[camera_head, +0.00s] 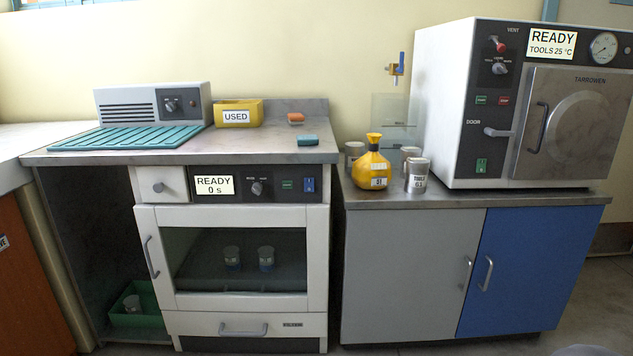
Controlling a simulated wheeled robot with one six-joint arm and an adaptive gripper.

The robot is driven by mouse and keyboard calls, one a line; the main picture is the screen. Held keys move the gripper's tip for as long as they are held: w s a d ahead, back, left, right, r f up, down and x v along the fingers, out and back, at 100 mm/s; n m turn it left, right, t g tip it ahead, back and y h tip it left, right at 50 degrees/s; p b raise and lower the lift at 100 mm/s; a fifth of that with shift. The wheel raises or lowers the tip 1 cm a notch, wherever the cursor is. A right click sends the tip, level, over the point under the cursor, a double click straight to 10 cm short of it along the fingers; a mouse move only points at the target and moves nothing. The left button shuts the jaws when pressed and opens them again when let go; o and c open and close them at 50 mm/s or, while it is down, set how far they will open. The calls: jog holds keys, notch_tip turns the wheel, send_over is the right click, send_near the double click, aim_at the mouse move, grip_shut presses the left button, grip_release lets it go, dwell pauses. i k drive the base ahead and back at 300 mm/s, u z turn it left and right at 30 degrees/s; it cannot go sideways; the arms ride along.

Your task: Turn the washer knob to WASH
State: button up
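The washer (320,270) is a white front-loading cabinet with a glass door, built under the left counter. Its dark control panel (228,196) has a display (214,185) reading "READY 0 s". The washer knob (257,188) is a small grey dial right of the display, with small labels above it too blurred to read surely. Which label it points at I cannot tell. A green button (288,184) and a blue switch (309,184) are to its right. The door looks shut, with two small containers (232,256) behind the glass. My gripper is not in view.
A grey dryer-like box (168,103), teal rack (130,139), yellow "USED" bin (238,113) and two sponges (308,140) sit on the counter above. At right, an autoclave (450,100), yellow flask (372,170) and metal canisters (417,176) stand on another cabinet. Floor shows at lower right.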

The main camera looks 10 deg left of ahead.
aim_at(256, 188)
jog(key=z, duration=0.05)
jog(key=i, duration=1.15)
jog(key=u, duration=0.6)
